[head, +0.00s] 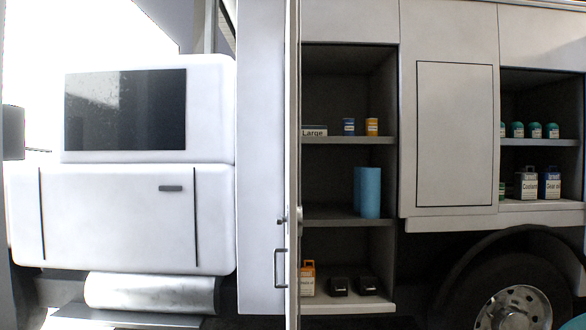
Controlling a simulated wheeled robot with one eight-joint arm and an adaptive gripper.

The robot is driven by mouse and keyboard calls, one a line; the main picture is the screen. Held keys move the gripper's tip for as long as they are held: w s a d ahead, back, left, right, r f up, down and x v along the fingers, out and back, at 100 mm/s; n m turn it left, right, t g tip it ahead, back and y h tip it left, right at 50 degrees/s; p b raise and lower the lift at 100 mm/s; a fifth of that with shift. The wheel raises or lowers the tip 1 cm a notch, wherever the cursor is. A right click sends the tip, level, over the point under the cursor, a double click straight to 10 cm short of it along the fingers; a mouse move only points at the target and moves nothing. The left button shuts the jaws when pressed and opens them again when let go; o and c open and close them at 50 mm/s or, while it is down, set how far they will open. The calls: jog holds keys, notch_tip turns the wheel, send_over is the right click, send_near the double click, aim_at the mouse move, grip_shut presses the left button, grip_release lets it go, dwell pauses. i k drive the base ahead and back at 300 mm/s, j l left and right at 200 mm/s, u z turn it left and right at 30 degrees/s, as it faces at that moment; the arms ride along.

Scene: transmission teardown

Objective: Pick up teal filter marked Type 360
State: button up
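Several small teal-topped items with pale label bands, which look like filters, stand in a row on the upper shelf of the right compartment. Among them are a left one (517,130), a middle one (535,130) and a right one (552,131). Another at the left is partly hidden by the compartment edge. Their markings are too small to read, so I cannot tell which is Type 360. My gripper is not in view.
Jugs (526,184) stand on the right compartment's lower shelf (540,205). A closed panel (455,130) separates it from the left compartment, which holds blue cylinders (367,192) and small cans (372,127). A truck wheel (515,307) is below. An open white door (262,150) stands left.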

aim_at(515, 129)
jog(key=j, duration=0.8)
jog(key=l, duration=4.15)
jog(key=i+l, duration=0.1)
jog(key=l, duration=1.45)
jog(key=i+l, duration=0.15)
jog(key=l, duration=0.65)
jog(key=i+l, duration=0.1)
jog(key=l, duration=0.7)
jog(key=k+z, duration=0.05)
